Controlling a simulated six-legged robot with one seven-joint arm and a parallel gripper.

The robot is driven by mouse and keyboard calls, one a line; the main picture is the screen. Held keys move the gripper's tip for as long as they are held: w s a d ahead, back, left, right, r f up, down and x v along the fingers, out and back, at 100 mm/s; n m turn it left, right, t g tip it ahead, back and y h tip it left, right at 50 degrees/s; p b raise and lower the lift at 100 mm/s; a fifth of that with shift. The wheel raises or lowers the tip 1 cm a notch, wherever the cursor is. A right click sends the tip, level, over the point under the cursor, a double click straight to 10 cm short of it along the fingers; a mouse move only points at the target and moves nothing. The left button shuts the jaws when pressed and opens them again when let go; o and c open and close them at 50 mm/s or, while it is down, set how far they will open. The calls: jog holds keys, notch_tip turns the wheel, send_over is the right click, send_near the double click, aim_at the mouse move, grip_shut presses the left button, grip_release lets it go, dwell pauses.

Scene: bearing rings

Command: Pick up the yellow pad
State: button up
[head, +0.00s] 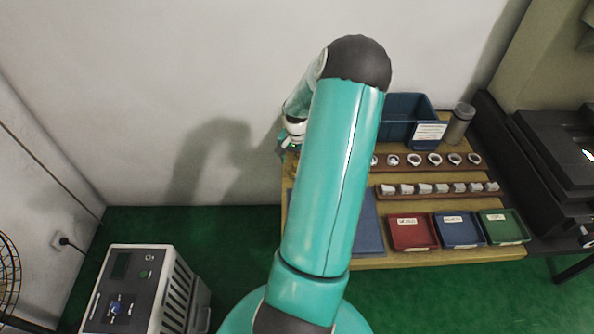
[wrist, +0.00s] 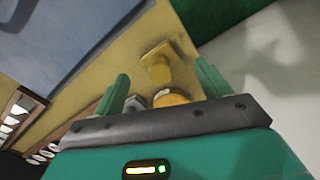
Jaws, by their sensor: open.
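In the wrist view a yellow piece (wrist: 159,70), which looks like the yellow pad, lies on the wooden table between my fingertips as seen in the picture. A round orange-yellow thing (wrist: 172,98) and a small grey thing (wrist: 136,102) show closer to the palm, partly hidden by it. My gripper (wrist: 161,72) is open, with its two teal fingers apart and nothing visibly held. I cannot tell its exact height above the table. In the head view my gripper (head: 286,145) is at the table's left back edge, and my arm hides the yellow piece.
The wooden table (head: 380,262) holds a blue mat (head: 368,228), red (head: 411,246), blue (head: 461,243) and green (head: 505,240) trays, a rack of rings (head: 445,169), a row of pale pieces (head: 440,188), a blue bin (head: 400,103) and a grey cylinder (head: 459,127). A wall stands behind.

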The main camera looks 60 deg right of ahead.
aim_at(297, 163)
notch_tip(297, 163, down, 4)
jog(key=shift+f, duration=0.1)
jog(key=c, duration=1)
jog(key=shift+r, duration=0.2)
jog(key=shift+r, duration=0.25)
notch_tip(297, 163, up, 2)
jog(key=shift+r, duration=0.1)
jog(key=s+r, duration=0.3)
jog(key=s, duration=0.1)
jog(key=s+a+r, duration=0.1)
jog(key=s+r, duration=0.2)
jog(key=s, duration=0.2)
jog(key=s+r, duration=0.4)
jog(key=s, duration=0.1)
jog(key=shift+a, duration=0.2)
